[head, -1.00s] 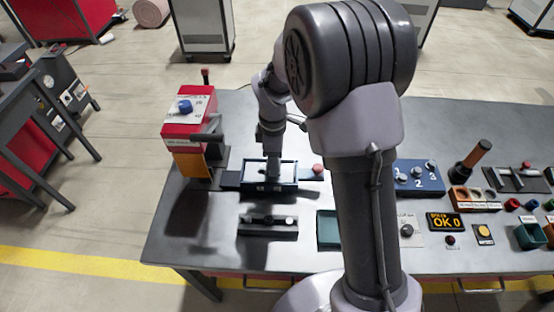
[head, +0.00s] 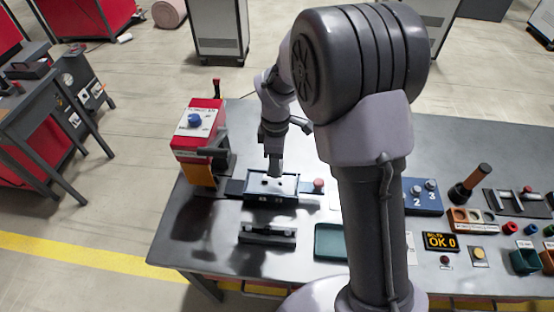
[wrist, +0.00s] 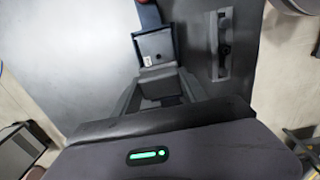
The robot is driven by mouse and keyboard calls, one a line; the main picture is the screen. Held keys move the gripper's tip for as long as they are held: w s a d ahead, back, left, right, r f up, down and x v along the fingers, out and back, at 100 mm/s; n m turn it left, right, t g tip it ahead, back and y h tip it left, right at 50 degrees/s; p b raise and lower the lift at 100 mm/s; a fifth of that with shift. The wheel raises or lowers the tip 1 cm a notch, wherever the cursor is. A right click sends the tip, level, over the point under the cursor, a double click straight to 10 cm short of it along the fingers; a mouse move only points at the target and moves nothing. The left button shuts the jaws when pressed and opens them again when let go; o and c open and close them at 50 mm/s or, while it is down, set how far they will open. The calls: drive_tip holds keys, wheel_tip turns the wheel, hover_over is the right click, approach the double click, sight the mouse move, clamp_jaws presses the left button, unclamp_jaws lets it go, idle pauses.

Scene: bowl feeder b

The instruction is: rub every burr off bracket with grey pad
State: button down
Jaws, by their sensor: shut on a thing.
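A light plate, seemingly the bracket (head: 287,184), lies in a dark blue fixture (head: 249,192) on the left of the table. Small dark spots show on it; I cannot tell burrs from holes. In the wrist view, the fixture area (wrist: 154,44) lies just beyond my fingers. My gripper (head: 275,173) points down just over the fixture in the head view. In the wrist view, my gripper (wrist: 161,97) is shut on a grey block, seemingly the grey pad (wrist: 158,74). Whether the pad touches the bracket is unclear.
A red machine (head: 200,122) with a blue knob stands left of the fixture. A dark bar-shaped holder (head: 267,236) lies in front, also in the wrist view (wrist: 222,45). A green tray (head: 329,241) is to its right. Controls, a display (head: 440,241) and bins fill the right side.

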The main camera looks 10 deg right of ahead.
wheel_tip(320, 180, up, 6)
drive_tip(key=p, duration=0.6)
drive_tip(key=shift+r, duration=0.2)
drive_tip(key=shift+f, duration=0.15)
